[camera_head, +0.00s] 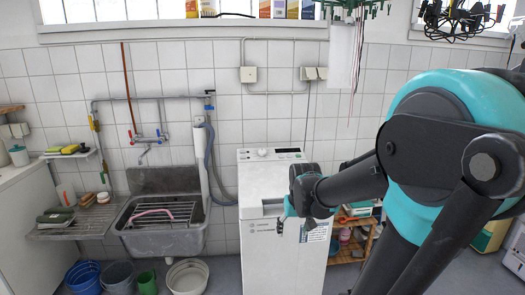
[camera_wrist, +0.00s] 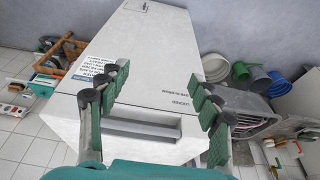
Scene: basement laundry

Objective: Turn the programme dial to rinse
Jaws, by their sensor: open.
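The white top-loading washing machine (camera_head: 282,262) stands against the tiled wall; its front panel (camera_wrist: 160,60) fills the middle of the wrist view. The programme dial (camera_head: 262,152) is a small round knob on the control panel at the machine's top rear. Its setting is too small to read, and it does not show in the wrist view. My gripper (camera_head: 294,222) is in front of the machine's upper front, below and in front of the dial. In the wrist view my gripper (camera_wrist: 163,100) has its green-padded fingers spread wide with nothing between them.
A grey lid handle (camera_wrist: 145,131) runs along the machine's front edge. A metal sink (camera_head: 165,235) stands to the left, with buckets (camera_head: 85,277) and a white basin (camera_head: 188,276) on the floor. A wooden shelf (camera_head: 350,245) with items is at the right.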

